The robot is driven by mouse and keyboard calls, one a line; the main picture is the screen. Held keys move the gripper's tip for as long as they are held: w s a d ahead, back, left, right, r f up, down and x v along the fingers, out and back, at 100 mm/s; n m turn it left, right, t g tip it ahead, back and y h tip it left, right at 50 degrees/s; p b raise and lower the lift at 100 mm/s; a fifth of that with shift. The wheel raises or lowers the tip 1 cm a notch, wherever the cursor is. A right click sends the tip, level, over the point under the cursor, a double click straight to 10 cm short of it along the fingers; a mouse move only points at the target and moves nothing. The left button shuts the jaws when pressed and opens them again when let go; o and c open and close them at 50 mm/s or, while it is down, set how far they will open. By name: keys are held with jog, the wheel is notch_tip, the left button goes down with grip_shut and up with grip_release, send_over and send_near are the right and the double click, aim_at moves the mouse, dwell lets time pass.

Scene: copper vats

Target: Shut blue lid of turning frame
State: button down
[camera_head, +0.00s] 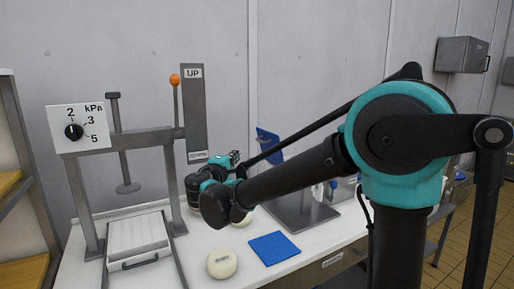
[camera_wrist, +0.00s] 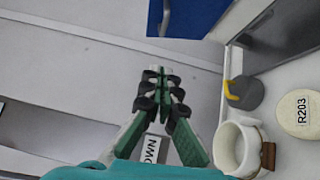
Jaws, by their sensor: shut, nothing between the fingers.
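The blue lid (camera_head: 268,145) stands raised and tilted above the grey turning frame (camera_head: 305,212), partly hidden behind my arm. My gripper (camera_head: 236,157) is to the left of the lid in the head view. In the wrist view my gripper (camera_wrist: 160,72) has its fingertips together with nothing between them, below the blue panel with a visible gap in the picture. My arm hides part of the frame.
A press with a kPa dial (camera_head: 73,131) and a white tray (camera_head: 137,235) stands at left. A cheese (camera_head: 222,264) and blue square (camera_head: 274,248) lie on the white table. The wrist view shows a white cup (camera_wrist: 228,145), a grey cylinder (camera_wrist: 243,93) and cheese R203 (camera_wrist: 290,112).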

aim_at(271, 133)
jog(key=d+x, duration=0.3)
jog(key=x, duration=0.9)
jog(key=shift+r, duration=0.1)
jog(key=w+d+r+m+g, duration=0.1)
jog(key=d, duration=0.1)
jog(key=w+d+r+m+g, duration=0.1)
jog(key=d, duration=0.1)
jog(key=w+d+r+m+g+y, duration=0.1)
jog(key=w+d+g, duration=0.1)
jog(key=shift+r+m, duration=0.4)
jog(key=w+d+f+m+g+y, duration=0.3)
jog(key=w+d+f+g+y, duration=0.1)
jog(key=d, duration=0.3)
jog(key=w+d+f+m+g+y, duration=0.3)
jog(key=w+d+f+g+y, duration=0.1)
jog(key=d, duration=0.4)
jog(key=shift+w+f+m+y, duration=0.35)
jog(key=shift+w+y, duration=0.35)
jog(key=shift+w, duration=0.35)
